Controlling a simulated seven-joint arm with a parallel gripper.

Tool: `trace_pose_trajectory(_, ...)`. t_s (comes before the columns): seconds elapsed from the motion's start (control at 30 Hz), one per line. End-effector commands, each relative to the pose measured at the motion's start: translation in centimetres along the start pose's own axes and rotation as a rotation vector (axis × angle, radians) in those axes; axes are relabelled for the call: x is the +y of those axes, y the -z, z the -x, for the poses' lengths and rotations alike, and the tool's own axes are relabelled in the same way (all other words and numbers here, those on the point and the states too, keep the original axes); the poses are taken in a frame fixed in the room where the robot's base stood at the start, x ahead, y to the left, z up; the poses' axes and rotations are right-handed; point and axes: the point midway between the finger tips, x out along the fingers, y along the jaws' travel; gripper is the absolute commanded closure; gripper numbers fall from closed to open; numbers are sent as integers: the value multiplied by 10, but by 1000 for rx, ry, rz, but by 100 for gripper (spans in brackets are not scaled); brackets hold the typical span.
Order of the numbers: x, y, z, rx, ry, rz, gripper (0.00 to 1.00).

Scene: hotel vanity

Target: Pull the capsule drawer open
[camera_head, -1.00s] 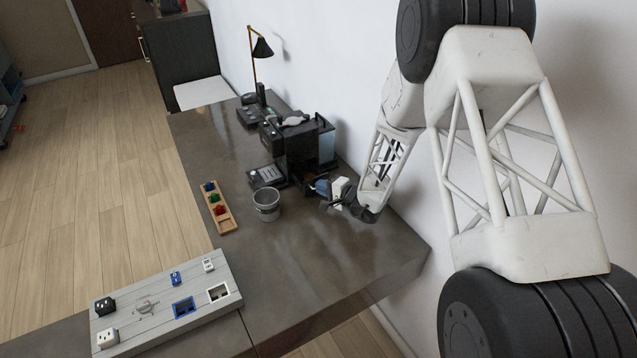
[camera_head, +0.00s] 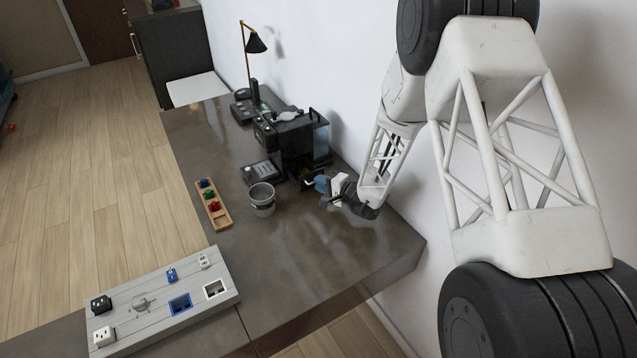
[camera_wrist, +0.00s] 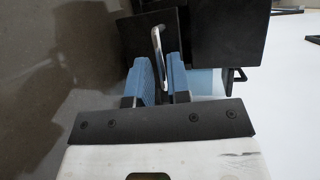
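The black coffee machine (camera_head: 303,140) stands on the dark counter against the wall. In the wrist view a dark drawer front (camera_wrist: 132,42) carries a curved silver handle (camera_wrist: 157,45). My gripper (camera_wrist: 163,72) has blue finger pads and is open, with the near end of the handle between the pads. A gap seems to show beside the handle; I cannot tell whether either pad touches it. In the head view my gripper (camera_head: 322,184) is at the machine's near right side, where it and my arm partly hide the drawer. How far the drawer stands out cannot be told.
A grey bucket (camera_head: 262,200) and a wooden tray (camera_head: 224,217) with coloured pieces stand left of my gripper. A black lamp (camera_head: 256,43) is farther back. A grey board (camera_head: 150,312) with sockets lies in front. The counter's near right is clear.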

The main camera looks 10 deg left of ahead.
Motion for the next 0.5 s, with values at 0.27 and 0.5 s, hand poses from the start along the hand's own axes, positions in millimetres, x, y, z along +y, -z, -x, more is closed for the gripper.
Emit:
trace_pose_trajectory(0.27, 0, 0, 33, 2, 1, 0, 83)
trace_pose_trajectory(0.5, -1, 0, 56, 1, 1, 0, 83)
